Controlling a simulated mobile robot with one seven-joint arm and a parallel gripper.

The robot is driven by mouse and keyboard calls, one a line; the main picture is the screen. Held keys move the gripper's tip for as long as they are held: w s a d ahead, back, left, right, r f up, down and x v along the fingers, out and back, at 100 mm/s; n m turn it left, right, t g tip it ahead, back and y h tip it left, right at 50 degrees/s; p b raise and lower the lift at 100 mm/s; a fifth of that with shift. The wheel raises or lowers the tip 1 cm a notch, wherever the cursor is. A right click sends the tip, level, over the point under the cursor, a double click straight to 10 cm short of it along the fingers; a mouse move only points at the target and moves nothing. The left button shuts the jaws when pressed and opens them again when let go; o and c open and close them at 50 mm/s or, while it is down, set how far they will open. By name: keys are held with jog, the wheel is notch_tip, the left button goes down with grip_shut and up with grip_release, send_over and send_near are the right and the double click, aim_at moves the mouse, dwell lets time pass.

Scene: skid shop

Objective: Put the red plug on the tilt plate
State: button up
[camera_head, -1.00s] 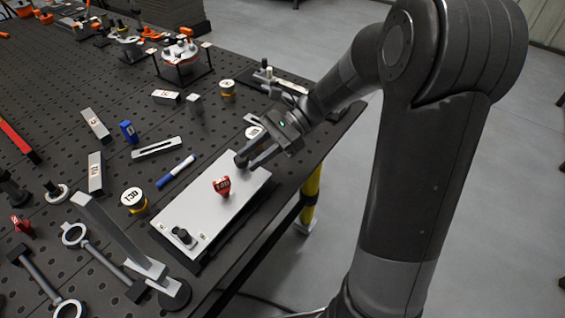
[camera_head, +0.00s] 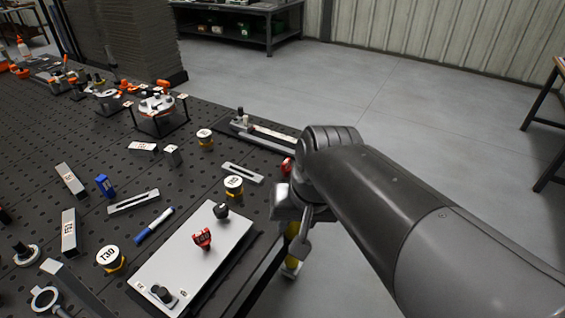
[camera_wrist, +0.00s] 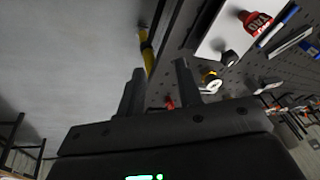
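A red plug with a label (camera_head: 202,238) stands on the white plate (camera_head: 180,262), which I take for the tilt plate, near the table's right edge. The plug and the plate (camera_wrist: 212,42) also show at the upper right of the wrist view. A black knob (camera_head: 221,211) stands at the plate's far end, and a black fitting (camera_head: 162,293) is at its near end. My gripper (camera_wrist: 160,68) is open, with nothing visible between its fingers. It is off the table's right edge, apart from the plug; its fingertips are unclear in the head view.
A second red thing (camera_head: 287,166) shows by the table edge, partly hidden by my arm. A blue marker (camera_head: 154,226), a yellow-based T30 part (camera_head: 110,257) and slotted bars lie left of the plate.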

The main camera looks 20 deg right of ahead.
jog(key=shift+s+d+r+n+t+h, duration=0.3)
jog(key=shift+s+d+r+n+t, duration=0.15)
jog(key=shift+d+r+n+t, duration=0.15)
jog(key=shift+s+d+r+n+t+h, duration=0.3)
jog(key=shift+s+d+r+n+t, duration=0.15)
jog(key=shift+d+t, duration=0.2)
